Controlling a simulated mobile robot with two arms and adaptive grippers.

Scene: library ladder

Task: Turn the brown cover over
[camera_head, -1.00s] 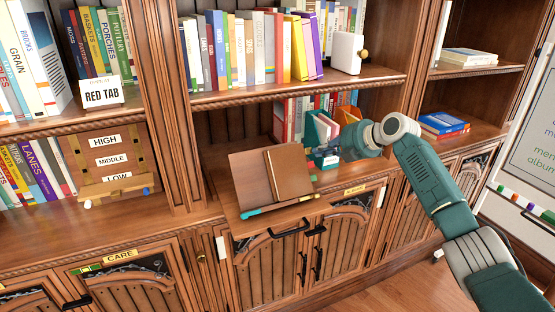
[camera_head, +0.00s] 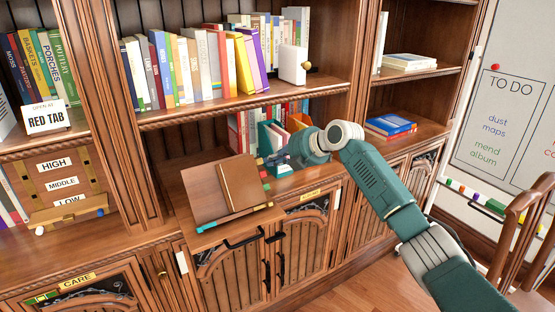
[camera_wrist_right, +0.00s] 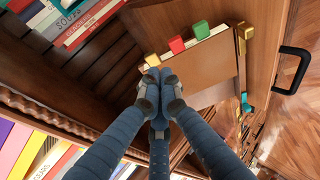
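The brown cover (camera_head: 241,182) belongs to a thin closed book leaning on the right half of a tilted wooden bookrest (camera_head: 203,196). In the right wrist view the brown cover (camera_wrist_right: 205,72) fills the upper middle, with red (camera_wrist_right: 176,44), green and yellow tabs along one edge. My right gripper (camera_head: 264,161) is beside the book's upper right edge. In the wrist view its fingertips (camera_wrist_right: 160,76) are together at a corner of the cover, with nothing visible between them; whether they touch it I cannot tell. My left gripper is not in view.
A teal file holder (camera_head: 270,140) and upright books stand behind the gripper. The bookrest is on a pulled-out ledge above cabinet doors with black handles (camera_head: 242,240). A blue book (camera_head: 390,124) lies farther right.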

